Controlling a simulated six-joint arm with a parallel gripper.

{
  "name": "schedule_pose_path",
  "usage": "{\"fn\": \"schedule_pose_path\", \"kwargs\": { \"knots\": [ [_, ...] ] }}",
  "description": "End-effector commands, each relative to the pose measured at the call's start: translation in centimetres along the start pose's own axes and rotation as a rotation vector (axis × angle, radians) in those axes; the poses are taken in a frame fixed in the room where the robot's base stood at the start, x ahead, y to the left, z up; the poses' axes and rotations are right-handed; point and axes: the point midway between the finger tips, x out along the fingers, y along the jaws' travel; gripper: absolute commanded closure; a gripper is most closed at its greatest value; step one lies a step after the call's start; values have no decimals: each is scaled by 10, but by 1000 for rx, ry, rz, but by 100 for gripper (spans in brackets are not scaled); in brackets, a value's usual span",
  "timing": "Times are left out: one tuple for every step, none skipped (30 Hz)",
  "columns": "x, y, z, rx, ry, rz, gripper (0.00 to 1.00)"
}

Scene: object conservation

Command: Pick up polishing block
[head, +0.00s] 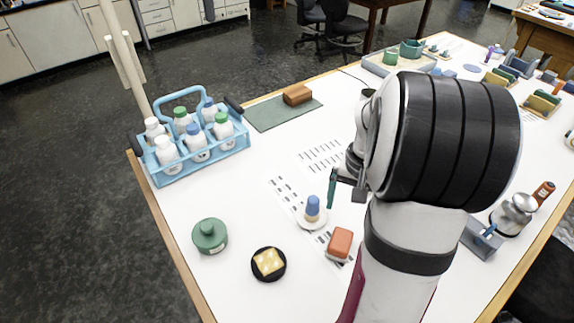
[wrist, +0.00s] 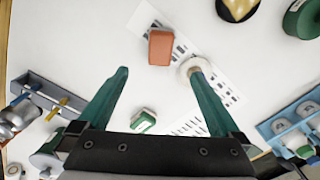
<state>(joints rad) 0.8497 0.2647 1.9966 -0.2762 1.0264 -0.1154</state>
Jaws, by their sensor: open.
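Two block-shaped things could be the polishing block; which one cannot be told for sure. An orange-red block (head: 339,243) with a pale underside lies at the front of the white table, by a printed strip; it also shows in the wrist view (wrist: 161,47), ahead of the fingertips. A brown block (head: 297,95) lies on a green mat at the back left. My gripper (head: 345,192) hangs above the table, partly hidden by my arm. Its green fingers are spread wide and empty in the wrist view (wrist: 159,72).
A white disc with a blue-topped piece (head: 312,210) stands beside the orange-red block. A black dish (head: 268,265), a green jar (head: 209,236) and a blue bottle carrier (head: 195,150) are to the left. A small green-and-white item (wrist: 143,120) lies below the gripper.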

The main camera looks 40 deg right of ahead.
Motion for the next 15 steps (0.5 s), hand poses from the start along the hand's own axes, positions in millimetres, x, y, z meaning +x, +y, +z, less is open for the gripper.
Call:
{"fn": "schedule_pose_path", "kwargs": {
  "knots": [
    [2, -1, 1, -1, -1, 0, 0],
    [5, -1, 1, -2, -3, 0, 0],
    [12, -1, 1, -3, -5, 0, 0],
    [19, -1, 2, -3, -6, 1, 0],
    [28, -1, 2, -3, -7, 1, 0],
    [40, -1, 2, -3, -9, 0, 0],
    [49, -1, 3, -3, -9, 1, 0],
    [58, -1, 3, -2, -10, 1, 0],
    [70, -1, 3, -3, -8, 0, 0],
    [77, -1, 2, -3, -7, 0, 0],
    [84, -1, 3, -3, -7, 0, 0],
    [92, -1, 2, -3, -6, 0, 0],
    [96, -2, 2, -3, -6, 0, 0],
    [100, -2, 2, -3, -5, 0, 0],
    [104, -2, 2, -3, -5, 0, 0]
  ]
}}
